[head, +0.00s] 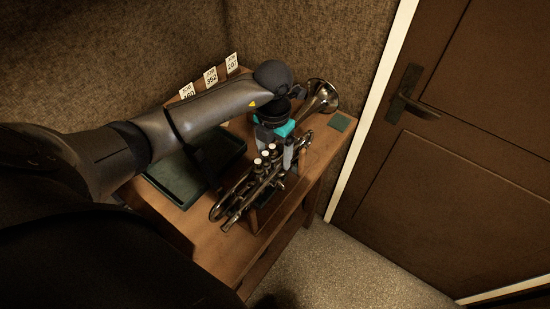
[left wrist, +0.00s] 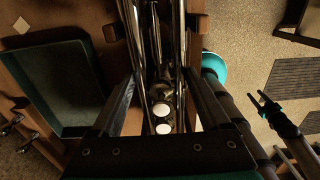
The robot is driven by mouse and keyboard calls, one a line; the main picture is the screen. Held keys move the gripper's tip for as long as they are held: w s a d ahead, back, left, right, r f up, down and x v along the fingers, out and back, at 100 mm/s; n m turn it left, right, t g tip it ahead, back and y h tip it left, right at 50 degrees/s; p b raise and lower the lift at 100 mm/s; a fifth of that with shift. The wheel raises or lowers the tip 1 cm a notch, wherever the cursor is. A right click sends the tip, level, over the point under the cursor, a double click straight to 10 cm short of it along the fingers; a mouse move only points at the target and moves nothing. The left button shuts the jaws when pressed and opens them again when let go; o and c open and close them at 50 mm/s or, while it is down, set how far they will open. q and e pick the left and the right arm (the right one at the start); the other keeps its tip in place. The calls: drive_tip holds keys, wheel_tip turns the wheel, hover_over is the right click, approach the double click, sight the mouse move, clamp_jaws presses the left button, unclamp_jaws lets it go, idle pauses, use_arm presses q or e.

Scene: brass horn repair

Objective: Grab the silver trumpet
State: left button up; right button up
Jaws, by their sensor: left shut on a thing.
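The silver trumpet (head: 258,180) is at the right side of the wooden table, its bell (head: 323,93) towards the back and its white-topped valves nearer me. My left gripper (head: 291,152) reaches over it from the left and is shut on its tubing between valves and bell. In the left wrist view, the trumpet (left wrist: 158,50) runs between the two dark fingers of my left gripper (left wrist: 163,95), with white valve tops just below. I cannot tell whether it is clear of its support. My arm and wrist hide part of the trumpet's middle.
A dark green tray (head: 175,186) lies left of the trumpet on the wooden table (head: 215,243). Job cards (head: 211,77) stand along the back. A small green square (head: 340,122) lies near the right edge. A door (head: 465,130) and open carpet are to the right.

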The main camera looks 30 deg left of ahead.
use_arm(q)
drive_tip(key=c, duration=0.9)
drive_tip(key=shift+w+r, duration=0.1)
drive_tip(key=shift+r, duration=0.05)
clamp_jaws()
